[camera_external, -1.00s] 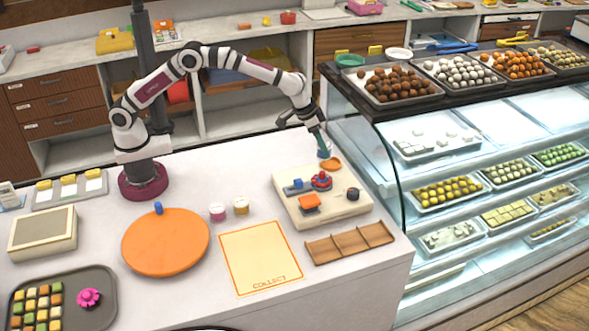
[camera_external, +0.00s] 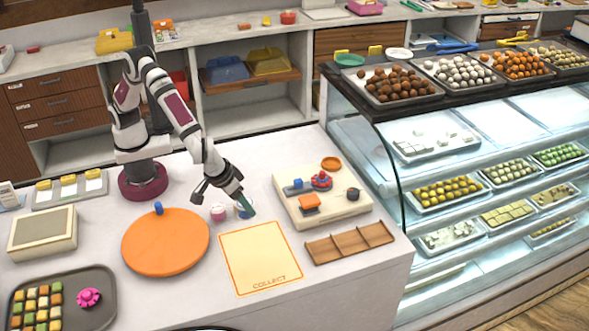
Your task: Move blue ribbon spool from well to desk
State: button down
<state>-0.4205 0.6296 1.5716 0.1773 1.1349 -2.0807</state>
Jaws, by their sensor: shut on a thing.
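My gripper (camera_external: 241,200) is shut on the blue ribbon spool (camera_external: 243,211), at the desk (camera_external: 195,188) just right of the pink spool (camera_external: 218,213). The fingers cover much of the blue spool, and I cannot tell whether it touches the desk. The yellow spool is mostly hidden behind my gripper and the blue spool. An orange round well (camera_external: 331,163) at the back of the beige board shows empty.
The orange round board (camera_external: 165,245) with a blue knob lies to the left. The COLLECT mat (camera_external: 260,258) lies in front. The beige board (camera_external: 335,215) with small fittings and a wooden divided rack (camera_external: 349,243) stand to the right.

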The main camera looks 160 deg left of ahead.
jog(key=d+n, duration=0.2)
jog(key=d, duration=0.7)
jog(key=shift+g, duration=0.3)
jog(key=a+f, duration=0.2)
jog(key=a, duration=0.2)
jog(key=s+a+f, duration=0.1)
jog(key=a+f, duration=0.2)
jog(key=a, duration=0.1)
jog(key=a+f, duration=0.2)
jog(key=a, duration=0.2)
jog(key=shift+s+f, duration=0.25)
jog(key=shift+s, duration=0.15)
jog(key=shift+f, duration=1.95)
jog(key=shift+c, duration=0.8)
grip_release()
jog(key=shift+f, duration=0.15)
